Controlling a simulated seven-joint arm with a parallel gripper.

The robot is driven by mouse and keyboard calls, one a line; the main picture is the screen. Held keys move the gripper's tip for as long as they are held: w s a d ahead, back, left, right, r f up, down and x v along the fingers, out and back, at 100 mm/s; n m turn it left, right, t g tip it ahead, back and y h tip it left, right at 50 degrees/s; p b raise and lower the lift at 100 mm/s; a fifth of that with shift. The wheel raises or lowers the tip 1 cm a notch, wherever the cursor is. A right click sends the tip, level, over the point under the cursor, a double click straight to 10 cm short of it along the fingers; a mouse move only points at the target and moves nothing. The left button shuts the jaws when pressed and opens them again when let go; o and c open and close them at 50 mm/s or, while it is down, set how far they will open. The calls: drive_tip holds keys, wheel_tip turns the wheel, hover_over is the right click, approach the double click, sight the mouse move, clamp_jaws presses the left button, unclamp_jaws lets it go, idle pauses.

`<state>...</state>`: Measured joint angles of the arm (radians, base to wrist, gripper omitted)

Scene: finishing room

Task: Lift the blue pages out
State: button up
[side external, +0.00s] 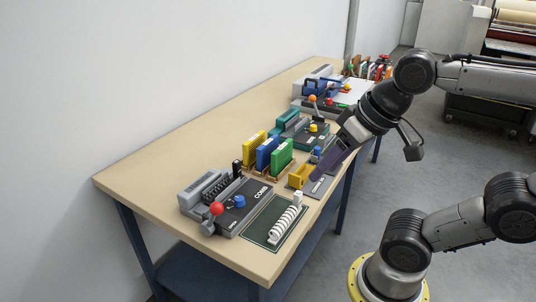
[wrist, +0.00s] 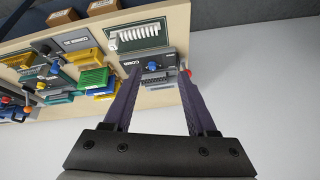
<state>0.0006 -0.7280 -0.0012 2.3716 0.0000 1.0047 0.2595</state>
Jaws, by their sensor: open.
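The blue pages (side external: 267,154) stand upright in a wooden rack on the bench, between yellow pages (side external: 254,148) and green pages (side external: 282,158). In the wrist view the blue pages (wrist: 101,90) show as a thin strip left of my fingers, partly covered by the green pages (wrist: 95,77). My gripper (side external: 318,176) has dark purple fingers and points down to the left, appearing right of the rack near the bench's front edge. In the wrist view my gripper (wrist: 160,75) is open, its fingers wide apart with nothing between them held.
A grey comb machine (side external: 230,205) with red and blue knobs stands left of the rack. A dark mat (side external: 262,235) carries a white comb (side external: 285,222). A yellow tray (side external: 299,175) is near my fingers. A teal machine (side external: 290,127) stands behind. The bench's wall side is clear.

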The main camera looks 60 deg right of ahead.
drive_tip(key=w+d+r+m, duration=0.2)
drive_tip(key=w+r+m, duration=0.2)
drive_tip(key=w+r, duration=0.3)
drive_tip(key=w+d+r+m+g, duration=0.25)
drive_tip(key=w+d+m, duration=0.3)
drive_tip(key=w, duration=0.65)
drive_tip(key=m+g, duration=0.3)
drive_tip(key=m, duration=0.3)
hover_over(268, 141)
wheel_tip(268, 141, down, 18)
drive_tip(key=r, duration=0.1)
drive_tip(key=shift+n, duration=0.25)
drive_tip(key=f, duration=0.7)
drive_tip(key=shift+s+f, duration=0.2)
drive_tip(key=shift+s, duration=0.2)
drive_tip(key=shift+w+a+f, duration=0.1)
drive_tip(key=shift+w+f, duration=0.1)
drive_tip(key=shift+f, duration=1.4)
drive_tip(key=shift+w+f, duration=0.15)
drive_tip(key=shift+f, duration=1.45)
clamp_jaws()
drive_tip(key=shift+r, duration=0.1)
